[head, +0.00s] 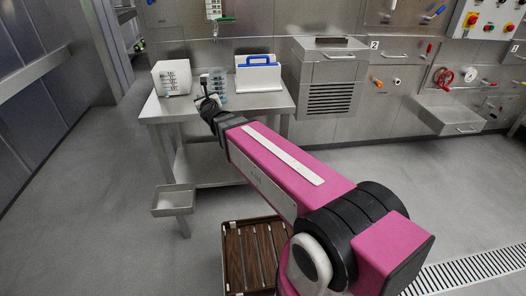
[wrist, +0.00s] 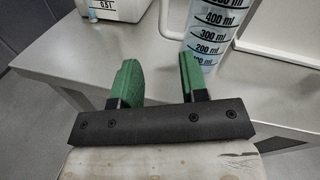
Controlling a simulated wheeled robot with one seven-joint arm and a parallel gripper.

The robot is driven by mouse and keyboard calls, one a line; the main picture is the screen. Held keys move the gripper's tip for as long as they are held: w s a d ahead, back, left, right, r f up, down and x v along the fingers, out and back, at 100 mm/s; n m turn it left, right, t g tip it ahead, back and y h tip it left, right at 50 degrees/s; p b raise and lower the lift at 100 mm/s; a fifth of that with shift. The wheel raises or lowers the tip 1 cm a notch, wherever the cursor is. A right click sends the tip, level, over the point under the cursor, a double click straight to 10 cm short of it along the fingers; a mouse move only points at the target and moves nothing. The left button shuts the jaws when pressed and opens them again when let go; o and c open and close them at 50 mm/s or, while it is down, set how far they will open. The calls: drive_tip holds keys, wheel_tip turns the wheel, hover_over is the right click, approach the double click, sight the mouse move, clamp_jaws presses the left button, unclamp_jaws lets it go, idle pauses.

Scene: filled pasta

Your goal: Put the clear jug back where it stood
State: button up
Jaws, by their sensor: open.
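In the head view the jug (head: 217,82) is partly hidden behind my gripper (head: 206,92). My gripper (wrist: 160,63) is open, with its two green fingers apart and nothing between them but table in the picture. The jug lies just beyond the fingertips, and the right finger overlaps its lower left side. I cannot tell whether they touch. The jug's top is cut off in the wrist view.
A white case with a blue handle (head: 258,76) stands to the right. A steel cabinet (head: 328,78) adjoins the table on the right. A slatted brown crate (head: 252,255) is on the floor.

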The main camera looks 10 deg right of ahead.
drive_tip(key=s+d+f+n+g, duration=0.5)
drive_tip(key=f+n, duration=0.3)
drive_tip(key=n, duration=0.3)
drive_tip(key=s+d+f+n+g, duration=0.45)
drive_tip(key=d+f+n, duration=0.3)
drive_tip(key=n, duration=0.25)
drive_tip(key=s+d+f+n+g+h, duration=0.1)
drive_tip(key=s+d+f+n+g, duration=0.2)
drive_tip(key=s+d+f+n, duration=0.1)
drive_tip(key=s+d+f+n+g+h, duration=0.2)
drive_tip(key=s+d+f+n+g, duration=0.2)
drive_tip(key=s+d+n, duration=0.2)
drive_tip(key=s+d, duration=0.2)
drive_tip(key=d, duration=0.1)
drive_tip(key=shift+d, duration=0.25)
drive_tip(key=shift+g, duration=0.25)
